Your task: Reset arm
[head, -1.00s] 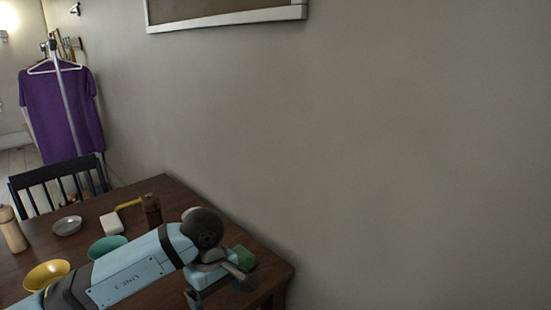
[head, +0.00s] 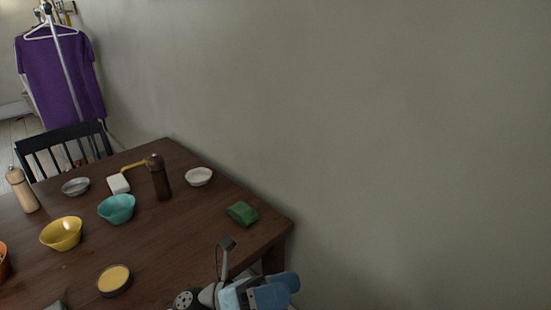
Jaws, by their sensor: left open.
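My left gripper (head: 240,272) is at the bottom of the head view, just off the near right edge of the wooden table (head: 200,235). It is open and I see nothing between its fingers. One dark-tipped finger points up. Part of the hand is cut off by the frame's lower edge. My right gripper is not in view.
On the table are a yellow bowl (head: 62,234), teal bowl (head: 117,208), white bowl (head: 199,176), grey dish (head: 76,186), dark mill (head: 158,177), light mill (head: 22,190) and a round yellow-topped item (head: 114,280). A chair (head: 65,150) stands behind. A wall (head: 380,150) borders the right.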

